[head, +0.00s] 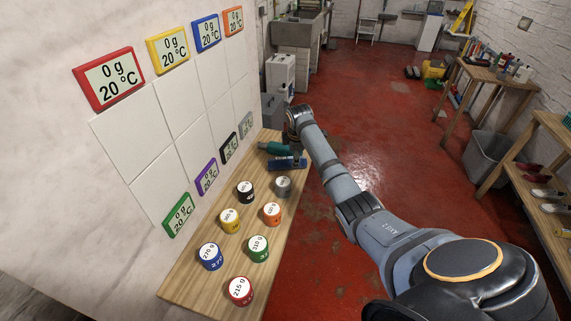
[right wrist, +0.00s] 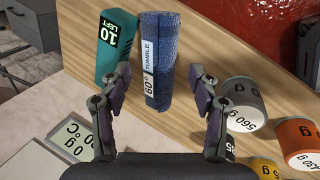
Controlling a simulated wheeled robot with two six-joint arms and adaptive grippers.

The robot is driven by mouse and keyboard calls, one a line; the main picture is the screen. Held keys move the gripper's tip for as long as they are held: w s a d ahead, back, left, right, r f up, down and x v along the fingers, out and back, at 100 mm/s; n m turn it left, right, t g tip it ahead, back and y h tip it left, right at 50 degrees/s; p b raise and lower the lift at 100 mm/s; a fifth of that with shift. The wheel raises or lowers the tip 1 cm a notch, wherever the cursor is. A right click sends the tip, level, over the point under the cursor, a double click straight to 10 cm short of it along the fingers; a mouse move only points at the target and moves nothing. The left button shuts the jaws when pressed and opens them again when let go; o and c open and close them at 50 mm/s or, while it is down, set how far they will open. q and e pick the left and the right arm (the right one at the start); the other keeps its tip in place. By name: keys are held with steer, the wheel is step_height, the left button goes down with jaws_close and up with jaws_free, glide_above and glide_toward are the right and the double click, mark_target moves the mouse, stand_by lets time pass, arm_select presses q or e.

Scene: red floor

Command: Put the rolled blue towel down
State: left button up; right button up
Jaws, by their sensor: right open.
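The rolled blue towel (right wrist: 163,60) lies on the wooden bench (head: 192,276), with a white label reading 60° and TUMBLE on its side. In the head view the towel (head: 287,164) is at the far end of the bench, partly hidden by my right gripper (head: 291,148). In the right wrist view my right gripper (right wrist: 160,85) is open. Its fingers stand either side of the towel's near end, with gaps on both sides. My left gripper is not in view.
A teal object (right wrist: 117,45) marked 10 LEFT lies close beside the towel. Several labelled round weights, including a grey one (head: 283,185) and a black one (head: 245,191), stand nearer on the bench. A wall with display panels (head: 109,79) borders its left side.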

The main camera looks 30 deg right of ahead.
steer(key=shift+d+f, duration=0.1)
steer(key=shift+f, duration=0.05)
steer(key=x, duration=0.4)
steer(key=shift+d, duration=0.35)
steer(key=shift+w+f, duration=0.15)
steer(key=shift+f, duration=0.3)
steer(key=c, duration=1.1)
steer(key=shift+r+b, duration=0.3)
steer(key=shift+r, duration=1.15)
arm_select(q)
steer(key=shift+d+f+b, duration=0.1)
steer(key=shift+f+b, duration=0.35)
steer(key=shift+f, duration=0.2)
arm_select(e)
steer(key=s+a+r, duration=0.3)
steer(key=s+r, duration=0.7)
steer(key=s, duration=0.3)
steer(key=shift+s+a, duration=0.3)
steer(key=shift+a, duration=0.05)
